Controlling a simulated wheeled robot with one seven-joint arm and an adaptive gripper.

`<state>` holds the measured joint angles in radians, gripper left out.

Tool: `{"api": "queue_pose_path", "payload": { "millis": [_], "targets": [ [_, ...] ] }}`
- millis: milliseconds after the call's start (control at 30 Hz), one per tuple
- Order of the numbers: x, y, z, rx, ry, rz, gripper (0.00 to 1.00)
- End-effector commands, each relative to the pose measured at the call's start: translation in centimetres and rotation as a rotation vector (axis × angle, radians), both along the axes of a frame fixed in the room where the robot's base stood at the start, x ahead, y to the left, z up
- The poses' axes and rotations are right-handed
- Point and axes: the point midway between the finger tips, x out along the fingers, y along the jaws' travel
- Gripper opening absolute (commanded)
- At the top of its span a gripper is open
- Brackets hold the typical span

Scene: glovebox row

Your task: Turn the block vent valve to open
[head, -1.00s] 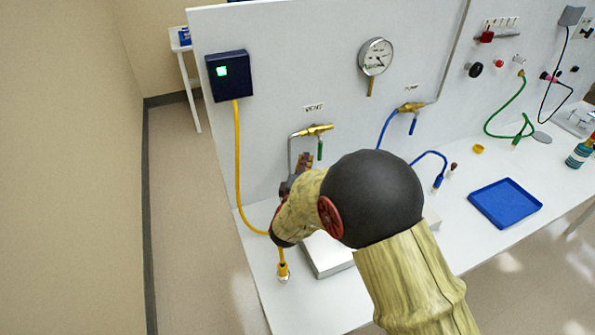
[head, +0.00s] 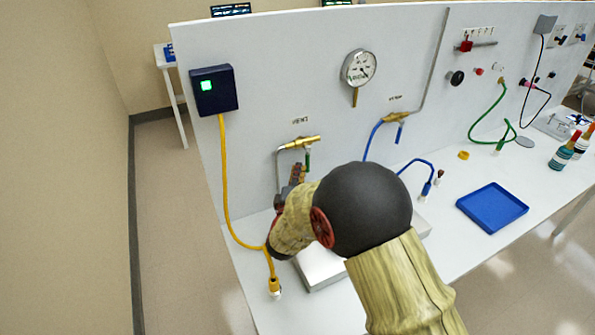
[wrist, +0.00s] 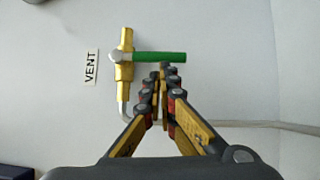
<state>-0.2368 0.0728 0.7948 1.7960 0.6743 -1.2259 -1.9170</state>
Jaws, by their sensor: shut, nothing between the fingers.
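The vent valve (head: 297,144) is a brass body on the upright white panel, below a VENT label (head: 300,120). Its green lever handle (head: 307,160) hangs down, across the line of the body. In the wrist view the valve body (wrist: 125,65) stands upright in the picture and the green handle (wrist: 160,57) points right from it. My gripper (wrist: 165,70) is shut and empty, its fingertips close beside the handle. I cannot tell whether they touch it. In the head view my gripper (head: 297,175) is partly hidden by my wrist, just below the handle.
A yellow cable (head: 224,170) hangs from a dark box (head: 214,90) at left. A silver plate (head: 320,268) lies under my arm; a blue tray (head: 492,207) lies right.

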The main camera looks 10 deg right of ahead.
Motion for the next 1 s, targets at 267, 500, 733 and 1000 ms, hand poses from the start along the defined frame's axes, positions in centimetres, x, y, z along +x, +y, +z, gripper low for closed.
{"api": "queue_pose_path", "payload": {
  "millis": [267, 500, 733, 1000],
  "targets": [
    [0.0, -0.3, -0.3, -0.044, -0.008, 0.0, 0.0],
    [0.1, -0.6, -0.5, -0.093, -0.017, 0.0, 0.0],
    [0.2, -1.1, -0.8, -0.157, -0.029, -0.001, 0.0],
    [0.4, -2.3, -1.3, -0.318, -0.063, -0.003, 0.0]
  ]
}}
